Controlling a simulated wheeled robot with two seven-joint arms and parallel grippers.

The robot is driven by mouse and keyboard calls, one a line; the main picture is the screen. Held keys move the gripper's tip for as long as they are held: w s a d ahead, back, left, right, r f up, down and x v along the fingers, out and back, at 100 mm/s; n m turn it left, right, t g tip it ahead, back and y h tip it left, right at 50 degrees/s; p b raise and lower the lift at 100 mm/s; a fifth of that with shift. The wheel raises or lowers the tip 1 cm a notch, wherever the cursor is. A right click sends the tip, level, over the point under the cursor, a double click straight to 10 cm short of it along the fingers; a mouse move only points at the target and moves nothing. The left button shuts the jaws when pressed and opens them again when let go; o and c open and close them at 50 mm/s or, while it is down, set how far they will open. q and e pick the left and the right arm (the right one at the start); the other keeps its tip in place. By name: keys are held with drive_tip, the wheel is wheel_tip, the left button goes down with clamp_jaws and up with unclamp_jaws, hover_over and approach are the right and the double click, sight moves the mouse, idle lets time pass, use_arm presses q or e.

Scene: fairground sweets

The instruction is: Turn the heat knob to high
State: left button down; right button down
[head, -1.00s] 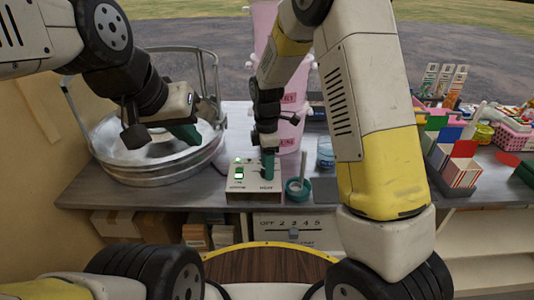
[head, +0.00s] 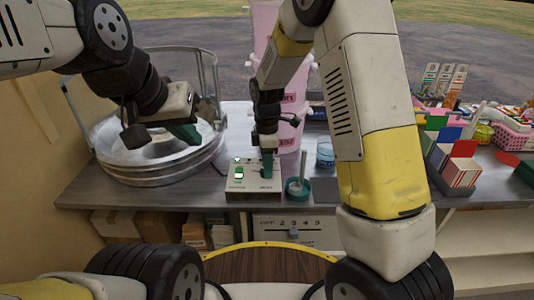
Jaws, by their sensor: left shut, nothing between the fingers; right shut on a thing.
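The control box (head: 238,188) is a small pale box with a wooden side on the counter, with a lit green switch (head: 239,172) on its left part. My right gripper (head: 267,172) points down at the right part of the box, its green fingers shut on the heat knob. The knob is hidden by the fingers, so its setting cannot be read. My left gripper (head: 188,134) is shut and empty, above the right side of the round metal bowl.
The metal bowl (head: 125,172) with a wire frame stands left of the box. A teal cup (head: 299,192) with a stick is close right of the box. A pink container (head: 288,135) stands behind. Coloured card holders (head: 440,150) are at the right.

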drive_tip(key=m, duration=0.5)
drive_tip(key=shift+m, duration=0.4)
drive_tip(key=m, duration=0.6)
drive_tip(key=shift+s+y, duration=0.15)
drive_tip(key=shift+y, duration=0.15)
drive_tip(key=m, duration=0.5)
drive_tip(key=shift+r+m+t, duration=0.1)
drive_tip(key=shift+m+t, duration=0.2)
drive_tip(key=shift+m, duration=0.1)
drive_tip(key=m, duration=0.5)
drive_tip(key=shift+a, duration=0.15)
drive_tip(key=shift+m, duration=0.4)
drive_tip(key=c, duration=1)
unclamp_jaws()
drive_tip(key=shift+s, duration=0.1)
